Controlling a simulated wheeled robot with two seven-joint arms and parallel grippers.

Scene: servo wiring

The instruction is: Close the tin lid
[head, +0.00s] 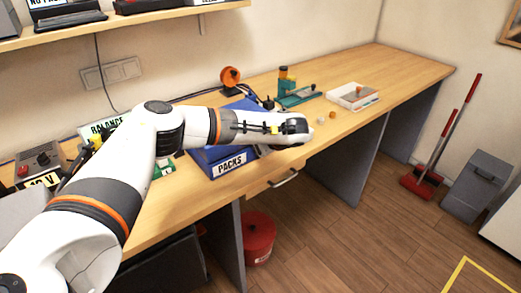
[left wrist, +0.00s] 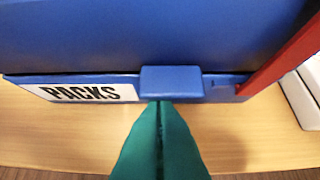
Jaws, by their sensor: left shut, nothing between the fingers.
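The tin is a blue box (head: 203,157) with a white PACKS label (head: 229,166) on its front, partly hidden behind my left arm. Another blue part (head: 240,105) shows above the arm, apparently the raised lid. In the left wrist view the label (left wrist: 88,93) is at left, and a blue tab (left wrist: 171,82) is at the front edge. My left gripper's green fingers (left wrist: 160,104) are shut and empty, with tips just at the tab's lower edge; contact is unclear. In the head view those fingers are hidden. My right gripper is out of view.
A red bar (left wrist: 285,58) rises at the tin's right side in the wrist view. A white tray (head: 352,96) and a green device (head: 297,95) stand further right on the wooden bench. An orange spool (head: 230,76) is behind. The far right bench is clear.

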